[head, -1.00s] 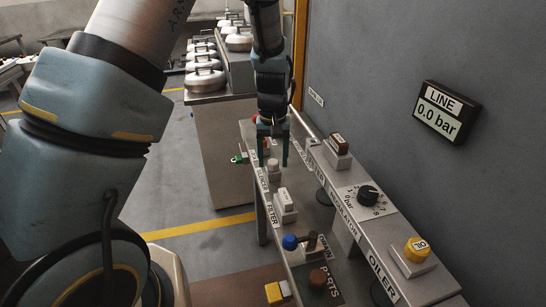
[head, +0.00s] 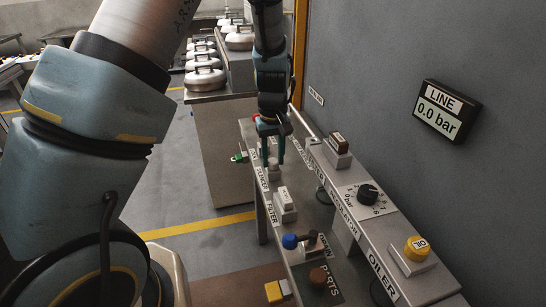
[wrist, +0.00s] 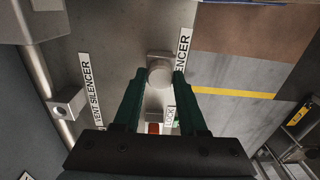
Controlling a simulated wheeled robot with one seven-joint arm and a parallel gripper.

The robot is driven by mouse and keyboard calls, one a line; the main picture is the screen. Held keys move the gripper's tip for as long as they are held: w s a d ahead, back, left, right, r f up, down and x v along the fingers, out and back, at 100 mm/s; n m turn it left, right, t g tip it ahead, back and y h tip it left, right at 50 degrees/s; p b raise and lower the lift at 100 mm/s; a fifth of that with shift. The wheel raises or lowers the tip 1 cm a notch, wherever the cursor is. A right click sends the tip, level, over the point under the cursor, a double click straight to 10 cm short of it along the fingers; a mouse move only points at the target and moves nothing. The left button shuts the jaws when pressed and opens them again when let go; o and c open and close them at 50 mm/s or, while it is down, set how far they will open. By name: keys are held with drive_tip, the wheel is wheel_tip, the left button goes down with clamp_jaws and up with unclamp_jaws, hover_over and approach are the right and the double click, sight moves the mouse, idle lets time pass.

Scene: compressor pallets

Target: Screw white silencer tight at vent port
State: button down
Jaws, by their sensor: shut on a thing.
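The white silencer (wrist: 160,74) shows in the wrist view as a pale round cap at its small holder on the bench, beside a label ending in "ENCER". My gripper (wrist: 159,80) is shut on it, with a green finger at each side. In the head view the silencer (head: 272,166) is small and partly covered by the fingers of my gripper (head: 270,160).
A filter (head: 285,199), a blue-knobbed part (head: 290,241) and a yellow block (head: 274,292) stand nearer along the bench. The raised rail at right carries a regulator knob (head: 368,194) and a yellow oiler cap (head: 416,247). The wall gauge (head: 446,112) reads 0.0 bar.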

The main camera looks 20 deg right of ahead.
sight(273, 160)
drive_tip(key=shift+n, duration=0.3)
drive_tip(key=shift+r, duration=0.1)
drive_tip(key=shift+r+p, duration=1.4)
drive_tip(key=shift+r, duration=0.05)
drive_tip(key=shift+r, duration=0.1)
drive_tip(key=shift+r+p, duration=0.65)
drive_tip(key=shift+p, duration=0.1)
